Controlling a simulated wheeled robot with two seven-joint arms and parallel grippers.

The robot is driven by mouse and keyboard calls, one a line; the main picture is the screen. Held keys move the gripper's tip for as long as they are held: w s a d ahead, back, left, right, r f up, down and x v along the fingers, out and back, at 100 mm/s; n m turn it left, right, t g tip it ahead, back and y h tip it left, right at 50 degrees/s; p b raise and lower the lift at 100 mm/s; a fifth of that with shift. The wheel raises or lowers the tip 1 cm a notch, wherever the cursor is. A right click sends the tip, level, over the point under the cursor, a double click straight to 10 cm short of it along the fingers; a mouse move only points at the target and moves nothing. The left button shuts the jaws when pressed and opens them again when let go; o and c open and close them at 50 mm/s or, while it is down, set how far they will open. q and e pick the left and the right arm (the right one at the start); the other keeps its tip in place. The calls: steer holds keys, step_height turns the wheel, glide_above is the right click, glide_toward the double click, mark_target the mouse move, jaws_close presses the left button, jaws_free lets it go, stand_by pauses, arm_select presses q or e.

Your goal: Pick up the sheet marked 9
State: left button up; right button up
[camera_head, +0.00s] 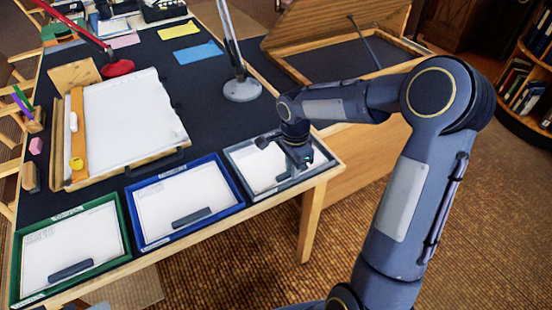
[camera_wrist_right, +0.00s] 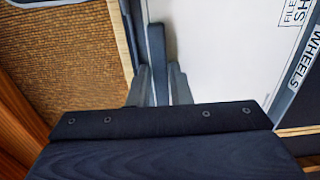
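Three white sheets lie in trays along the table's front edge: one sheet (camera_head: 72,243) in the green tray (camera_head: 124,226), one (camera_head: 183,202) in the blue tray (camera_head: 231,183), one (camera_head: 254,169) in the grey tray (camera_head: 236,175). Each carries a dark bar. No 9 is readable. My right gripper (camera_head: 290,172) is low at the grey tray. In the right wrist view its fingers (camera_wrist_right: 159,85) stand on either side of the dark bar (camera_wrist_right: 157,50), very close to it; whether they grip it is unclear. My left gripper is out of view.
A drawing board (camera_head: 127,120) with a large white sheet lies behind the trays. A lamp base (camera_head: 242,89) and a red lamp (camera_head: 117,68) stand farther back. A wooden lidded case (camera_head: 340,25) is at the back right. The floor (camera_head: 480,230) at the right is clear.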

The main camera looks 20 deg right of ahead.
jaws_close()
steer(key=shift+r, duration=0.15)
steer(key=shift+r+p, duration=0.4)
steer(key=shift+r, duration=0.05)
step_height(320, 180, up, 6)
steer(key=p, duration=0.4)
steer(key=shift+w, duration=0.45)
